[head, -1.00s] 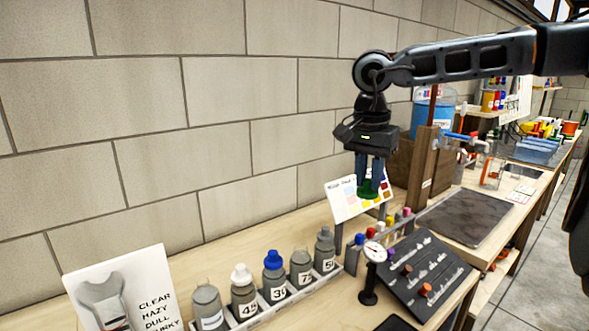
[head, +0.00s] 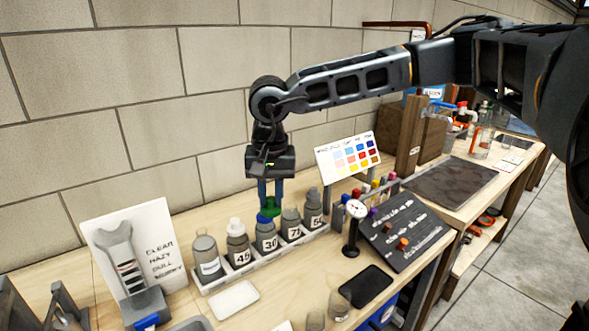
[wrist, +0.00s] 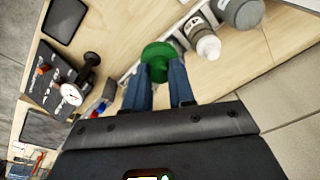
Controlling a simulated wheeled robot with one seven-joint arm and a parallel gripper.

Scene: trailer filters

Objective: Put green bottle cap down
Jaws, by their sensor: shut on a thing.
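My gripper (head: 270,192) points down and is shut on the green bottle cap (head: 271,207). In the wrist view the cap (wrist: 158,57) sits between the tips of my blue fingers (wrist: 163,78). In the head view the cap appears just above and behind the blue-capped bottle 30 (head: 265,236) and bottle 71 (head: 290,227). I cannot tell whether it touches anything. The grey bottles stand in a white rack (head: 266,258). Bottle 45 (head: 237,245) has a white cap. The leftmost bottle (head: 206,260) and bottle 54 (head: 313,210) show no coloured cap.
A dial gauge (head: 353,225), a dark sloped panel (head: 405,232) and a colour chart (head: 348,157) stand to the right. A white pad (head: 234,299) and black tray (head: 365,287) lie in front.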

